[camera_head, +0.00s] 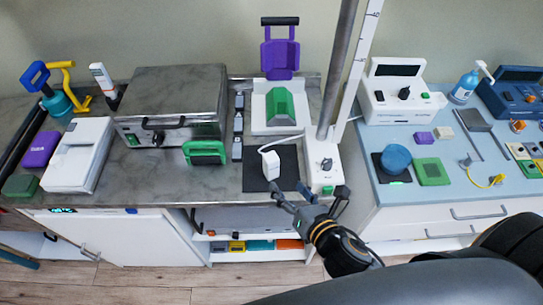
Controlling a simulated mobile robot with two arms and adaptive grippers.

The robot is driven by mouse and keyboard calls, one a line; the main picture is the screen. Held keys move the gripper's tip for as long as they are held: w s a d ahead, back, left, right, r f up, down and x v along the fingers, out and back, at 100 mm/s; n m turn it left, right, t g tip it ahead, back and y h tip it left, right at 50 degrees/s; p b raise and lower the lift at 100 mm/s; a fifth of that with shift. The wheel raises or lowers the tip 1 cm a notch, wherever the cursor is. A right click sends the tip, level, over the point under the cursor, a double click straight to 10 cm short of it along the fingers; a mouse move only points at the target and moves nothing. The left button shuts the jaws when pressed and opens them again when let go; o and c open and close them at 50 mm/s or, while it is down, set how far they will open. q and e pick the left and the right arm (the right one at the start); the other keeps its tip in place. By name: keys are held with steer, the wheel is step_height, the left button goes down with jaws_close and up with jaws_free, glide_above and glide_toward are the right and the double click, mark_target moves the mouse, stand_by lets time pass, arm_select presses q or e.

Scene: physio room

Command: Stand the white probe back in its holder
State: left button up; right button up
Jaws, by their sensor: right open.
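A small white piece (271,165) with a short stub at its upper left is on the black mat (257,182) at the middle of the grey counter. It looks like the white probe, but it is too small to be sure. Another slim white handheld piece (103,78) stands tilted in a dark base at the back left. I cannot tell for certain which part is the probe's holder. My right gripper (308,190) is open and empty at the counter's front edge, its fingers in front of and to the right of the white piece, apart from it. My left gripper is out of view.
A metal pole and white scale column (359,65) rise right of the mat from a white unit (323,168). A green-handled item (205,152) and a white tray with a green block (281,107) are nearby. The blue right-hand table (450,201) holds several devices.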

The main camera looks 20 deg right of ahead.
mark_target(274, 166)
steer(key=w+n, duration=0.1)
steer(key=w, duration=0.1)
steer(key=w+f+n+p, duration=0.1)
steer(key=w+n, duration=0.1)
steer(key=w, duration=0.1)
steer(key=w+f+n+p, duration=0.1)
steer(key=w, duration=0.1)
steer(key=shift+w+f+n+h, duration=0.1)
steer(key=shift+w+n+h, duration=0.2)
steer(key=shift+n, duration=0.1)
steer(key=shift+w+a+f+p, duration=0.1)
steer(key=shift+w+f+p, duration=0.1)
steer(key=shift+w+p, duration=0.45)
steer(key=x, duration=0.4)
steer(key=shift+a+f+p, duration=0.1)
steer(key=shift+f+p, duration=0.15)
steer(key=shift+p, duration=0.1)
steer(key=shift+s, duration=0.1)
jaws_close()
